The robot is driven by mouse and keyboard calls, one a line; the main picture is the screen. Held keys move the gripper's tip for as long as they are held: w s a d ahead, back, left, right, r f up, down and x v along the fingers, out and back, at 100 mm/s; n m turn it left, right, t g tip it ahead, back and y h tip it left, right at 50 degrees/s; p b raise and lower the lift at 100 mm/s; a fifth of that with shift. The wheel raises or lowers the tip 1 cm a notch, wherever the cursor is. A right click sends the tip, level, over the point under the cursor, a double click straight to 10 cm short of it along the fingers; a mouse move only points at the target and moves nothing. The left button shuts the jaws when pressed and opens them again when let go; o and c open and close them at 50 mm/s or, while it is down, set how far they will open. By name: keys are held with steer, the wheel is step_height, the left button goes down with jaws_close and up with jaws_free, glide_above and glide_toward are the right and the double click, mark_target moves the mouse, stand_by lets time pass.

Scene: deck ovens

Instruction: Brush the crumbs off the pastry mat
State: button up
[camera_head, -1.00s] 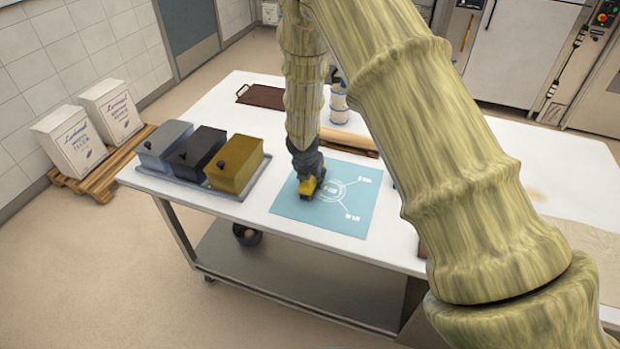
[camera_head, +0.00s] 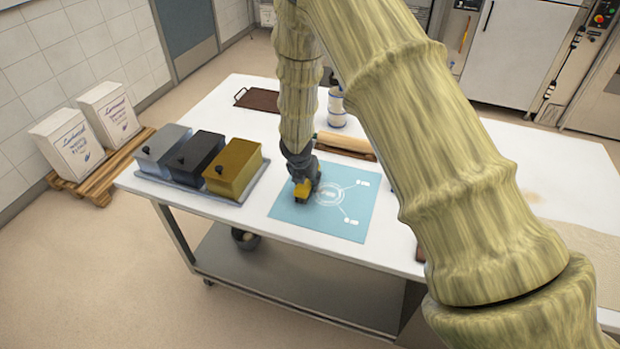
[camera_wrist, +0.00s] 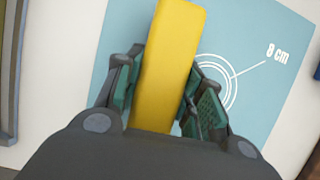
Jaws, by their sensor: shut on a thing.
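The pastry mat (camera_head: 345,222) is a light blue sheet with white rings and marks, lying on the white table. It also shows in the wrist view (camera_wrist: 272,92). My gripper (camera_head: 303,180) is over the left part of the mat. In the wrist view my gripper (camera_wrist: 165,95) is shut on a yellow block-like thing (camera_wrist: 172,55), likely the brush. The yellow thing also shows low at the mat in the head view (camera_head: 302,190). Its underside is hidden, so I cannot tell whether it touches the mat. I cannot make out any crumbs.
Blue-grey, black and yellow bins (camera_head: 232,170) stand on a tray left of the mat. A rolling pin (camera_head: 346,144) and a white container (camera_head: 337,110) are behind it. A brown board (camera_head: 258,99) lies farther back. The table (camera_head: 215,107) has free room at back left.

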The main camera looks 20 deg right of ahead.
steer(key=r+p, duration=0.1)
steer(key=r, duration=0.1)
steer(key=d+r+p, duration=0.1)
steer(key=r, duration=0.1)
steer(key=shift+s, duration=0.2)
steer(key=shift+w+d+r+p, duration=0.1)
steer(key=shift+r+p, duration=0.85)
steer(key=shift+p, duration=0.1)
steer(key=shift+r+p, duration=0.55)
steer(key=shift+r, duration=0.2)
steer(key=shift+f, duration=0.1)
